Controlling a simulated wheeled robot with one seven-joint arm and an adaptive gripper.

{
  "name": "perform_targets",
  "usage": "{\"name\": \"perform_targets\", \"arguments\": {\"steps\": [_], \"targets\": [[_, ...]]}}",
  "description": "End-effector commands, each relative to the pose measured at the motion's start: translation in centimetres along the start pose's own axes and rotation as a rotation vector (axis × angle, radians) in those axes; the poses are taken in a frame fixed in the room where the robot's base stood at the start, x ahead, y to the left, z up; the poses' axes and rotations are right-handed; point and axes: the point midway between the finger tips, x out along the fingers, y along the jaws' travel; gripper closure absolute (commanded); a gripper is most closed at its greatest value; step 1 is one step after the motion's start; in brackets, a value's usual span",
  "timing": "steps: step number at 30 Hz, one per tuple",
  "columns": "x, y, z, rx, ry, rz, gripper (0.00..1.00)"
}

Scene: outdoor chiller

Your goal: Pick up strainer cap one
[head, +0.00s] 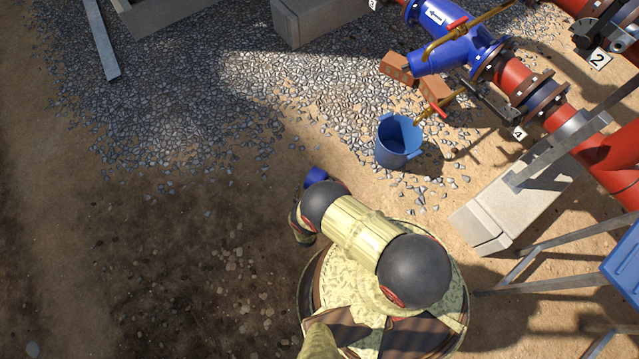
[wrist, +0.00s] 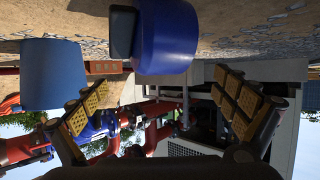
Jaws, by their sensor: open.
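A round blue cap (wrist: 167,40), likely strainer cap one, sits on the sandy ground with a dark block-like part at its left in the wrist view, which looks upside down. In the head view a blue piece (head: 316,177) shows on the ground just beyond my arm, which partly hides it. My gripper (wrist: 162,92) is open and empty, its yellow-padded fingers spread wide. The cap lies ahead, between the fingers from side to side but nearer the picture's top, with no contact visible. My gripper is hidden under my arm in the head view.
A blue bucket (head: 393,153) stands right of the blue piece. Beyond it are a blue strainer body (head: 445,52), red pipes (head: 515,72), bricks (head: 397,68) and brass valve pipes. A concrete block (head: 520,200) and metal frame stand at right. Ground at left is open.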

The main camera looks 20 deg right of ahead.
Motion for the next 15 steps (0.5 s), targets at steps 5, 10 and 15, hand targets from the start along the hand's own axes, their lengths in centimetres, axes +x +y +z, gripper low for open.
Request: {"name": "perform_targets", "arguments": {"steps": [5, 10, 15], "targets": [[2.0, 0.1, 0.1, 0.002, 0.001, 0.002, 0.02], [4.0, 0.2, -0.2, 0.003, 0.000, 0.003, 0.02], [6.3, 0.2, -0.3, 0.002, -0.001, 0.002, 0.02]]}}
